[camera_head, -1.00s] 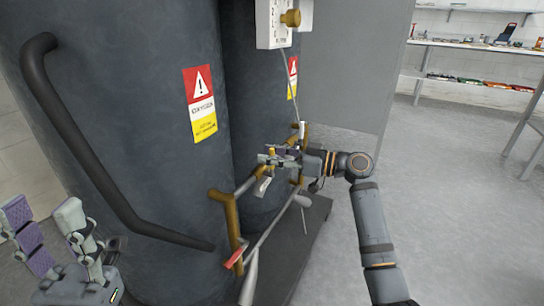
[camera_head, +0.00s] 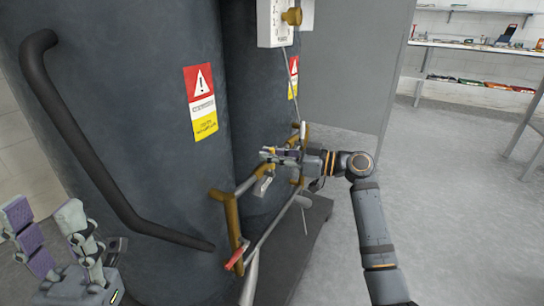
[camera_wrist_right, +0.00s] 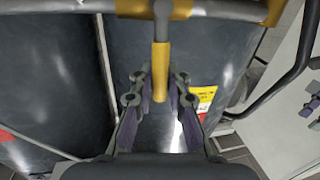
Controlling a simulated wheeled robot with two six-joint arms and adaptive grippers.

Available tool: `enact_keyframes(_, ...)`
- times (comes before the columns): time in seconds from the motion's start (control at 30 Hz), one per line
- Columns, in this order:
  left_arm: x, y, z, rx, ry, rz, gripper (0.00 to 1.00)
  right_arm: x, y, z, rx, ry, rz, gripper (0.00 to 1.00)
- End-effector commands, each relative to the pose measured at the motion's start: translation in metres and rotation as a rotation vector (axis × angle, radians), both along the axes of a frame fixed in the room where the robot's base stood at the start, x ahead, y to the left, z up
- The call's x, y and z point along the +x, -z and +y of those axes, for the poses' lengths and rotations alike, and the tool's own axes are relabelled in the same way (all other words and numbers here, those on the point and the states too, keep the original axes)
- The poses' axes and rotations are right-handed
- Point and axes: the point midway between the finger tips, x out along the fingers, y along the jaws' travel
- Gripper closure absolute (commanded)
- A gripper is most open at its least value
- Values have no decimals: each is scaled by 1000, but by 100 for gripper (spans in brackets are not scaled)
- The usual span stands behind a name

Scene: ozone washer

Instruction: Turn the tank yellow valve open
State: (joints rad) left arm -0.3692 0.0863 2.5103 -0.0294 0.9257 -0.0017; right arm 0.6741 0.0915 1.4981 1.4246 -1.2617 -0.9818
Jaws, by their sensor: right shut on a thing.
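The yellow valve handle (camera_wrist_right: 160,72) shows in the right wrist view, hanging from the pipe between the fingers of my right gripper (camera_wrist_right: 158,92). In the head view the right gripper (camera_head: 272,156) is at the pipework in front of the rear tank and is shut on the yellow handle. The fingers and pipes hide most of the handle there. My left gripper (camera_head: 50,228) is at the lower left of the head view, open and empty, away from the valve.
Two dark tanks (camera_head: 130,60) with warning labels (camera_head: 201,104) stand at the left and centre. A bent black rail (camera_head: 85,160) runs along the front tank. A red-handled valve (camera_head: 234,258) sits low on the brass pipework (camera_head: 232,215). Open floor (camera_head: 450,200) lies to the right.

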Motion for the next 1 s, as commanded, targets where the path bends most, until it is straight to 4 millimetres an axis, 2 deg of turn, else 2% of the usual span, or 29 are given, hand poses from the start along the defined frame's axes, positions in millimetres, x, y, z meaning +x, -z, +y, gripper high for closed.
enact_keyframes(0.2,1,21,0,-1,-10,3,60,-8,6,5,-77,-1,-114,100)
enact_keyframes(0.5,2,42,-2,5,-27,3,60,-20,10,12,-203,-1,-299,100)
enact_keyframes(1.0,3,56,-2,2,-38,5,60,-29,15,18,-315,-1,-462,100)
